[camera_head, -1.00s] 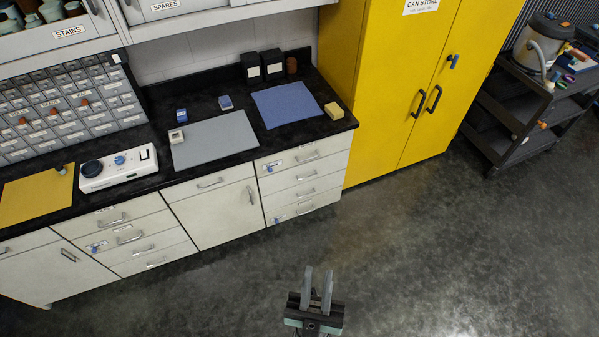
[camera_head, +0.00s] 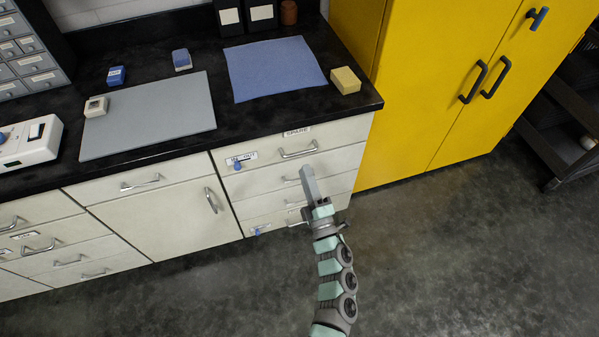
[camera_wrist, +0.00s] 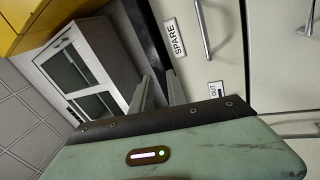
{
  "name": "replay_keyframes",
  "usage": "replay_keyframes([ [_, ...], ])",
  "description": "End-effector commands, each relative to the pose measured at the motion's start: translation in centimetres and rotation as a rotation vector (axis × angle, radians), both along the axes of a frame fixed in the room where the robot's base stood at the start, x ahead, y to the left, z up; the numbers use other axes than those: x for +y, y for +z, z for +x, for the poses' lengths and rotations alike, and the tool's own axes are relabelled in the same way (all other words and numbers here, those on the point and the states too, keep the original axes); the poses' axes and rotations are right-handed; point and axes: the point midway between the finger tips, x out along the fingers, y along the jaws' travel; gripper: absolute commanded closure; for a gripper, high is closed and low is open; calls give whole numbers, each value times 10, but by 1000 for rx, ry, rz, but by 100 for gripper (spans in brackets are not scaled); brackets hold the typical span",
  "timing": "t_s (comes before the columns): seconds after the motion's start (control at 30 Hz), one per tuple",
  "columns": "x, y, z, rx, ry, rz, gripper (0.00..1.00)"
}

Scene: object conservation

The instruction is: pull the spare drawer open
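The spare drawer (camera_head: 335,136) is the top, off-white drawer of the right-hand unit, under the black counter. Its front looks flush with the cabinet. The SPARE label sits at its top edge, and its bar handle (camera_head: 299,150) is in plain view. In the wrist view the SPARE label (camera_wrist: 174,38) and the handle (camera_wrist: 202,28) show to the upper right. My gripper (camera_head: 307,174) is in front of the unit, just below the handle in the head view and apart from it. In the wrist view its two fingers (camera_wrist: 159,78) stand apart with nothing between them.
A blue knob (camera_head: 238,165) sits by a small label left of the handle. More drawers lie below. On the counter are a blue mat (camera_head: 270,66), a yellow block (camera_head: 345,79) and a grey mat (camera_head: 150,118). A yellow cabinet (camera_head: 425,90) stands right. The floor is clear.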

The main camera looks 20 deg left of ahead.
Motion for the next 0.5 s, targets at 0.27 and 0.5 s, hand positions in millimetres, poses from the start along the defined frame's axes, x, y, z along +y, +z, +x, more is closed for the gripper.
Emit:
replay_keyframes([
  [0.27,0,-84,29,8,-49,-179,81],
  [0.5,7,-82,41,6,-55,-194,81],
])
